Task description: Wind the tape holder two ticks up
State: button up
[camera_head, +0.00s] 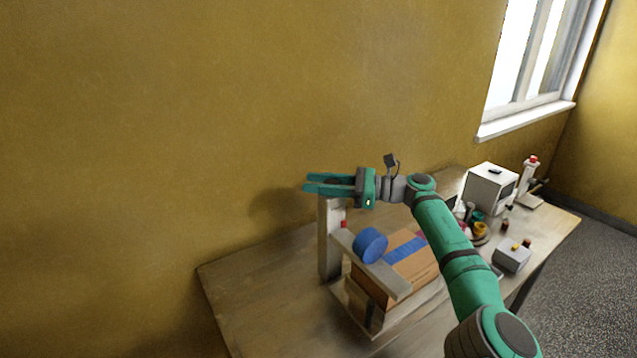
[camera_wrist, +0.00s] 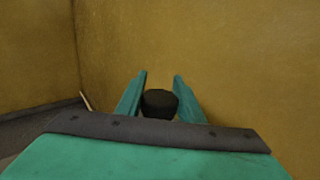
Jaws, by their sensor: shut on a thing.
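My gripper (camera_head: 308,184) is level at the top of a pale upright post (camera_head: 329,245). In the wrist view, its teal fingers (camera_wrist: 160,76) are shut on a dark round knob (camera_wrist: 160,103), seen between them. The fingers hide the knob in the head view. The tape holder appears to be the pale bar (camera_head: 385,275) reaching out from the post, with a blue tape roll (camera_head: 370,246) on it. A small red mark (camera_head: 343,224) shows beside the post. No tick scale can be made out.
A white box (camera_head: 491,188), a grey box (camera_head: 512,258) and several small items stand to the right. The table's left part is clear. A yellow wall rises behind.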

jog(key=shift+s+a+n+g, duration=0.1)
jog(key=shift+s+n+g, duration=0.05)
jog(key=shift+n+g, duration=0.25)
dwell(0.3)
jog(key=o, duration=1.1)
jog(key=shift+c, duration=0.2)
jog(key=d, duration=1)
jog(key=shift+s+d, duration=0.25)
jog(key=shift+d, duration=0.15)
